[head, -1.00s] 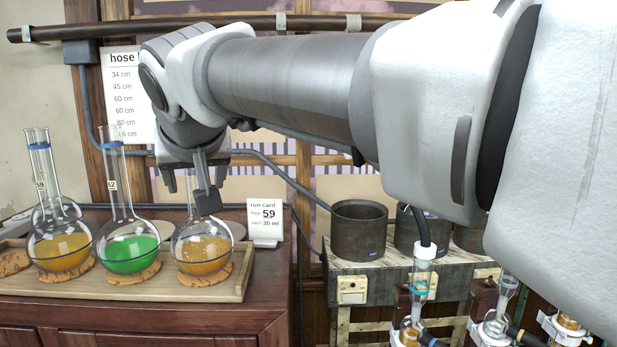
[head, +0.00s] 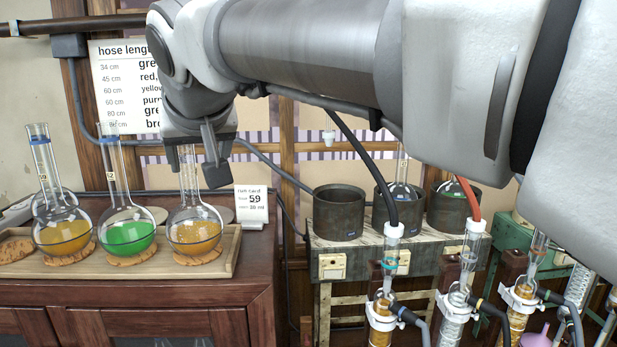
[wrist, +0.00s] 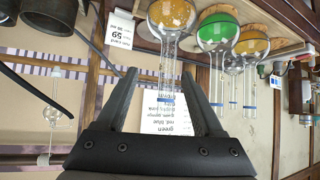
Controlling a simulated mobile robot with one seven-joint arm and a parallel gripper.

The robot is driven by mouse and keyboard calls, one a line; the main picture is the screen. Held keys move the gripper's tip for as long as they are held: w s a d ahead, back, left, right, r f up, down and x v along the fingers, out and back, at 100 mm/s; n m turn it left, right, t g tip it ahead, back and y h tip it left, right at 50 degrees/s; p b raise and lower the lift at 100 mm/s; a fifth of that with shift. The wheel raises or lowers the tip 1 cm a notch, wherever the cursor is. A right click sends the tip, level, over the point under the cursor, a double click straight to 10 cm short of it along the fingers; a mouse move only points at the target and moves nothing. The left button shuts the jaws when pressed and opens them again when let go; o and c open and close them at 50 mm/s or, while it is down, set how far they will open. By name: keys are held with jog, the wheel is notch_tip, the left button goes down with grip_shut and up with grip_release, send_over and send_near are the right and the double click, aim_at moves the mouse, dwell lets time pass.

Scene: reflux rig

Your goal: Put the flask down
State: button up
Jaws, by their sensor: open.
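A round-bottom flask of amber liquid (head: 194,234) stands upright on a cork ring (head: 196,257) at the right end of a wooden tray (head: 120,268). My gripper (head: 207,172) is open by its neck, beside and above the bulb. In the wrist view, which is upside down, the neck of this flask (wrist: 172,14) shows between the open fingers (wrist: 158,76), beyond their tips and apart from them. A green-liquid flask (head: 127,236) and another amber flask (head: 62,234) stand to its left on cork rings.
A run card (head: 251,205) reading 59 stands right of the tray. Dark round pots (head: 338,213) stand on a bench farther right; two hold flasks. Glass columns with hoses (head: 385,290) stand in front. A hose-length chart (head: 122,85) hangs behind.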

jog(key=s+d+f+m+g+h, duration=0.1)
jog(key=s+d+f, duration=0.1)
jog(key=d+f, duration=0.35)
jog(key=s+d+f+m+h, duration=0.1)
jog(key=s+d+f, duration=0.1)
jog(key=d, duration=0.6)
jog(key=s+d+f+m+g+h, duration=0.1)
jog(key=d+f, duration=0.2)
jog(key=d, duration=0.4)
jog(key=s+d+f+m+g+h, duration=0.1)
jog(key=s+d+f+m, duration=0.1)
jog(key=s+d+f, duration=0.8)
notch_tip(320, 180, down, 3)
jog(key=shift+s+d+f+g, duration=0.15)
jog(key=shift+s+g, duration=0.25)
jog(key=shift+s, duration=0.8)
